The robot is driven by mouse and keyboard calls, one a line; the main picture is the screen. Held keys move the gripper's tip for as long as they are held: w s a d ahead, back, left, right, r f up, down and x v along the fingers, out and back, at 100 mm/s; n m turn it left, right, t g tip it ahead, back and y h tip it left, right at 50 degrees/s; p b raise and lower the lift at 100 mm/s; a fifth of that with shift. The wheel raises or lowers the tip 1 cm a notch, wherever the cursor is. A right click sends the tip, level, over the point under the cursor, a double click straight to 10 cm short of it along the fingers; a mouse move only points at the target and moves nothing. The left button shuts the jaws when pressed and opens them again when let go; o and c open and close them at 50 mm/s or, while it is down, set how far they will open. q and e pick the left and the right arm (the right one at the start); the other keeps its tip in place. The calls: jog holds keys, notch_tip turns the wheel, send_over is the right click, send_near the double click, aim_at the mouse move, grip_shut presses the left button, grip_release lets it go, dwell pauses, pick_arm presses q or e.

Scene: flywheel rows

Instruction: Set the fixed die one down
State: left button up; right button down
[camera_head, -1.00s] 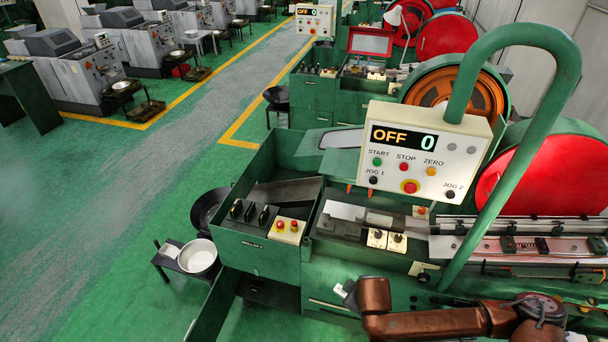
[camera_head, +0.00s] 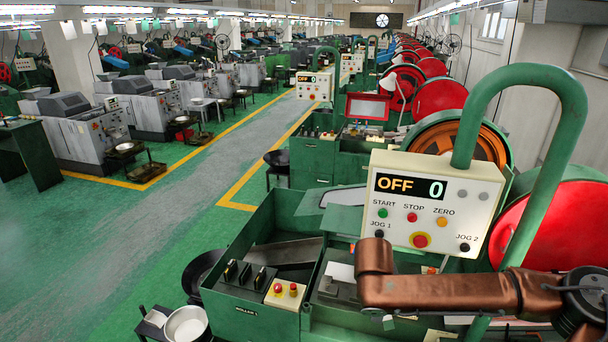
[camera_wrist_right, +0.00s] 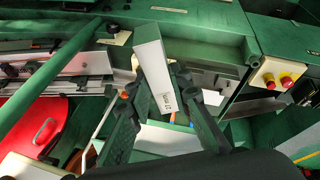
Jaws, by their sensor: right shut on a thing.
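The die is a grey-white rectangular block (camera_wrist_right: 158,72) with small dark lettering on its end, seen in the right wrist view. My right gripper (camera_wrist_right: 154,84) is shut on it, with one dark finger on each side. The block sticks out past the fingertips, tilted in the picture, with green machine parts behind it. I cannot tell if it touches anything. In the head view my copper-coloured right arm crosses in front of the machine at the lower right; its gripper cannot be made out there. My left gripper is not in view.
A control panel (camera_head: 435,205) reading OFF 0 hangs from a green curved pipe (camera_head: 552,130) close to my right arm. A yellow button box (camera_head: 285,294) and black levers (camera_head: 245,274) sit on the green machine. A white bowl (camera_head: 186,326) stands at its left.

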notch_tip(320, 180, up, 2)
jog(key=shift+w+d+r+m+b, duration=0.1)
jog(key=shift+m+b, duration=0.25)
jog(key=shift+m, duration=0.15)
jog(key=s+f, duration=0.3)
jog(key=f, duration=0.3)
jog(key=s+f, duration=0.3)
jog(key=f, duration=0.4)
jog(key=shift+s, duration=0.35)
jog(key=shift+f, duration=0.1)
